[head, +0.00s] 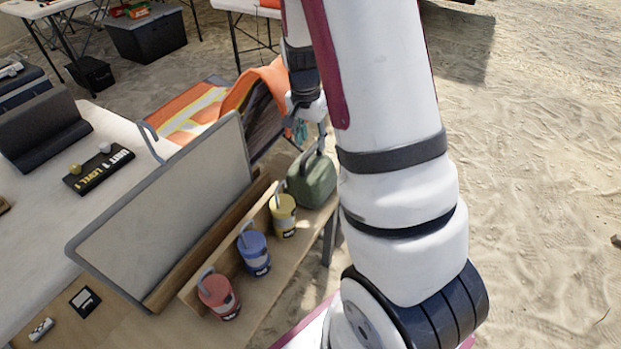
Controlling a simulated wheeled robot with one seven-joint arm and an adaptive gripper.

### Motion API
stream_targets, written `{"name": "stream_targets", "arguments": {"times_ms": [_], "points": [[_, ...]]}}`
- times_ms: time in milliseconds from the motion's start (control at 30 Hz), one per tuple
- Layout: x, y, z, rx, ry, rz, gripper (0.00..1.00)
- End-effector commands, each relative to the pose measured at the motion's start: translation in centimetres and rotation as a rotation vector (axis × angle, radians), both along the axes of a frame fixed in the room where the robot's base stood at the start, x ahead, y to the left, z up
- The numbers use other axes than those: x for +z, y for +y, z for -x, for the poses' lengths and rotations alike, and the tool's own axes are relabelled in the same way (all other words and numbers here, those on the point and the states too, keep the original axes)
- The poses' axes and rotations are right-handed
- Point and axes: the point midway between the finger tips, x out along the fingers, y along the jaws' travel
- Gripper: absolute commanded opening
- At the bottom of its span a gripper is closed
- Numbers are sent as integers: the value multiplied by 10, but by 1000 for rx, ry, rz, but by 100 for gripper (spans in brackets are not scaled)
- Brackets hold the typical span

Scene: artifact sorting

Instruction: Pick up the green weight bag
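The green weight bag (313,184) stands at the far right end of a wooden shelf, its dark handle upward. My gripper (311,138) is right above the bag, pointing down with its fingers at or near the handle. The fingers are small and partly hidden by my arm, so I cannot tell whether they are apart or closed on the handle. The bag appears to rest on the shelf, and its right side is close to my arm's outline.
Open sand (540,180) lies right.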

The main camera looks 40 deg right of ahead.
Motion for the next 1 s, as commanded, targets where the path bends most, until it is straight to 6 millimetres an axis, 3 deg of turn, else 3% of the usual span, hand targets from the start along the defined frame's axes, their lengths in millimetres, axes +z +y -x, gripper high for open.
{"name": "stream_targets", "arguments": {"times_ms": [167,400,667,700,867,1000], "points": [[-13,-1,-2,-1,1,-1,38],[-46,-6,-6,-1,2,-1,38],[-51,-6,-7,1,-1,0,38],[-51,-6,-7,1,-1,0,36],[-51,-6,-7,0,-1,0,0],[-51,-6,-7,0,-1,0,0]]}}
